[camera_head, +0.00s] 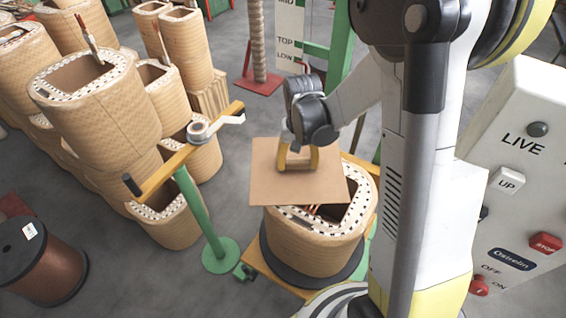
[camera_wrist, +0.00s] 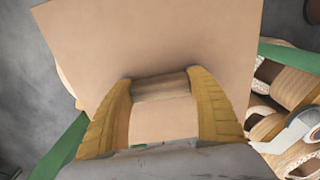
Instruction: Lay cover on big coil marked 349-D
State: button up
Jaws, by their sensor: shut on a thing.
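The cover is a flat tan square board (camera_head: 284,184) with a raised handle block on it. My gripper (camera_head: 297,166) is shut on that handle. In the wrist view the yellow fingers of my gripper (camera_wrist: 165,112) stand on both sides of the block, and the cover (camera_wrist: 150,40) spreads beyond them. A big coil (camera_head: 318,238) stands below on a dark round base. The cover overlaps the left and back part of its top; the right part of its opening shows. I cannot tell whether the cover touches the coil. No 349-D marking is readable.
A green stand with a yellow bar (camera_head: 178,170) is left of the coil. Several other coils (camera_head: 95,95) crowd the left, and a brown spool (camera_head: 45,265) sits lower left. A control panel (camera_head: 520,190) stands at right. Grey floor is clear at lower left centre.

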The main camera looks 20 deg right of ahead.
aim_at(326, 165)
jog(key=d+f+m, duration=0.1)
jog(key=d+m, duration=0.1)
jog(key=s+d+f+m, duration=0.1)
jog(key=d+m, duration=0.1)
jog(key=d, duration=0.1)
jog(key=s+d+f+m, duration=0.1)
jog(key=d+m, duration=0.1)
jog(key=shift+d+f, duration=0.25)
jog(key=shift+d, duration=0.05)
jog(key=shift+s+d+f+m+b, duration=0.1)
jog(key=shift+d+f+m+b, duration=0.1)
jog(key=shift+d+m+b, duration=0.1)
jog(key=shift+f+b, duration=2.7)
jog(key=shift+f, duration=1.3)
jog(key=shift+f+b, duration=0.35)
jog(key=shift+b, duration=0.05)
jog(key=o, duration=1.5)
jog(key=shift+r, duration=0.1)
notch_tip(326, 165, up, 12)
jog(key=shift+f, duration=0.1)
